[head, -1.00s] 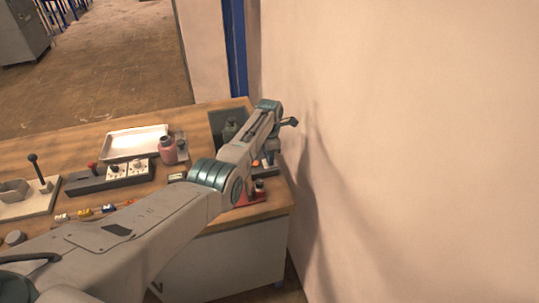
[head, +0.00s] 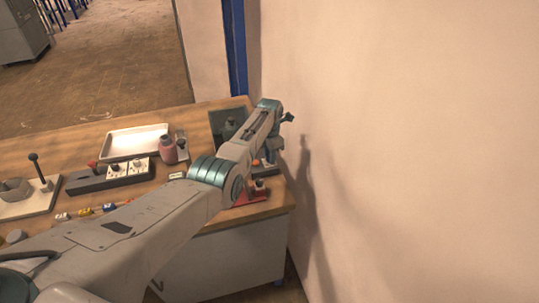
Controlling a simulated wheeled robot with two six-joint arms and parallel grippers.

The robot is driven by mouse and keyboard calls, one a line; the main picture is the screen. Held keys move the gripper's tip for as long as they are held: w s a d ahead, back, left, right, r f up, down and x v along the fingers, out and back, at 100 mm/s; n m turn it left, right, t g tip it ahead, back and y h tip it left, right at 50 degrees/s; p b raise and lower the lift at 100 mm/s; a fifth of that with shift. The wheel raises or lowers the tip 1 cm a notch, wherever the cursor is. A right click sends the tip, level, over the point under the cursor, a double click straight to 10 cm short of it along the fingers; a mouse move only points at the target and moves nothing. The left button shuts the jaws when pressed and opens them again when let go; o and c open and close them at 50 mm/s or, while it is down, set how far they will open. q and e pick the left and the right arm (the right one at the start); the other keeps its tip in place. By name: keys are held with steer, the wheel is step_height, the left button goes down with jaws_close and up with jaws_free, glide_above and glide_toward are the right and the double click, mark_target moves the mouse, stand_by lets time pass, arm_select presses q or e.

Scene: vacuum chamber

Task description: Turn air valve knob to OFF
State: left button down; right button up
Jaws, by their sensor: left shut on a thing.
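My left arm comes in from the lower left and reaches over the right end of the workbench. Its wrist bends down there, and my left gripper (head: 270,158) is low over the bench, mostly hidden behind the forearm. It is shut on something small. That is likely the air valve knob, but the knob cannot be made out, nor can its OFF mark or its setting. A red base (head: 251,196) with small fittings lies just in front, partly covered by the arm. My right gripper is not in view.
A plain wall stands close on the right. Open floor lies behind.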

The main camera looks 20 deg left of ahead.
arm_select(q)
steer(key=c, duration=1.3)
jaws_free()
steer(key=shift+w+r, duration=0.1)
steer(key=shift+o, duration=0.5)
step_height(320, 180, up, 11)
steer(key=b, duration=0.2)
steer(key=shift+f, duration=0.25)
